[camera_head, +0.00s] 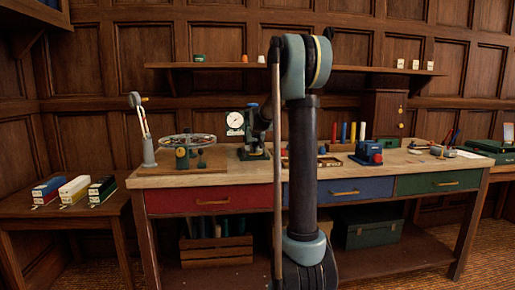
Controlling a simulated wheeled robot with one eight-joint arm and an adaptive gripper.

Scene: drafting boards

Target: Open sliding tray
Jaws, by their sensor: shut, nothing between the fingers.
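No single thing stands out as the sliding tray. The workbench has a red drawer (178,201), a blue drawer (372,189) and a green drawer (412,184) under its top, each with a brass-coloured bar handle. All three fronts look flush with the bench, so they appear shut. My arm stands upright in front of the middle of the bench and hides part of the red and blue drawers.
The wooden bench top (235,179) carries a dial gauge (235,121), a wheel-like device (188,143) and a blue block device (368,153). A wooden crate (215,251) and a green box (372,232) sit on the lower shelf. A side table (70,213) stands left.

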